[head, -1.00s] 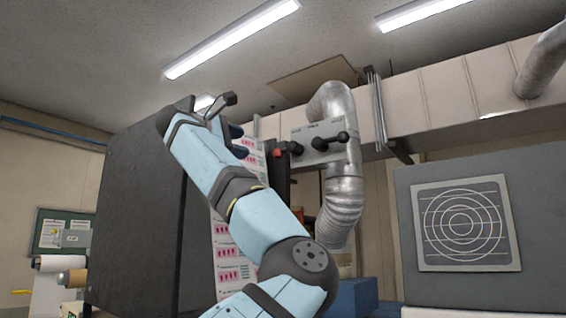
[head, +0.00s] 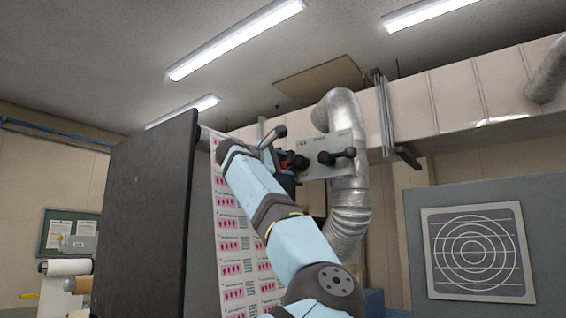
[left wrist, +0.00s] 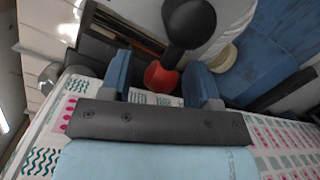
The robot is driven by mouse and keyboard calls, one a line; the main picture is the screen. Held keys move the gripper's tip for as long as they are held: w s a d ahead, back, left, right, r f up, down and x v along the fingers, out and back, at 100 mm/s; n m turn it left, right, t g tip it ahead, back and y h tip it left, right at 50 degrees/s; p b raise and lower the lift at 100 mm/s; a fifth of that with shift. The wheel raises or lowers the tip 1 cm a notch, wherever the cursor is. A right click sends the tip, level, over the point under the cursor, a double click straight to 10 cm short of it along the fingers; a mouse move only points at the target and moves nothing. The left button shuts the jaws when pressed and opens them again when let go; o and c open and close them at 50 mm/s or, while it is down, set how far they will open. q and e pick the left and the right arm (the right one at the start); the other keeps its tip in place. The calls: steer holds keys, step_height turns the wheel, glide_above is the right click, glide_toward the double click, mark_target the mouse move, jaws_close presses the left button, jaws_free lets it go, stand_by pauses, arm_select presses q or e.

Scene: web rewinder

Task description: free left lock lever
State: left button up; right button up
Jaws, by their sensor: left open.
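A light grey plate (head: 322,142) with black levers stands before the silver duct. The left lock lever (head: 297,161) is black, with a red part beside it, and is partly hidden by my left arm and gripper. The right lever (head: 345,154) shows clearly. My left gripper (head: 284,163) is at the left lever. In the left wrist view its blue fingers (left wrist: 160,80) are open, with a red round part (left wrist: 161,77) showing between their tips. A black ball knob (left wrist: 189,22) on a short stem stands just beyond. I cannot tell whether the fingers touch it.
A printed web (head: 232,240) with pink labels hangs close behind my left arm. A large dark panel (head: 145,220) stands to the left. A grey box with a circle-pattern plate (head: 478,252) stands at the right.

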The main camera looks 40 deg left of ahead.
arm_select(q)
steer(key=shift+w+f, duration=0.1)
steer(key=shift+w, duration=0.15)
steer(key=shift+c, duration=0.4)
steer(key=c, duration=0.8)
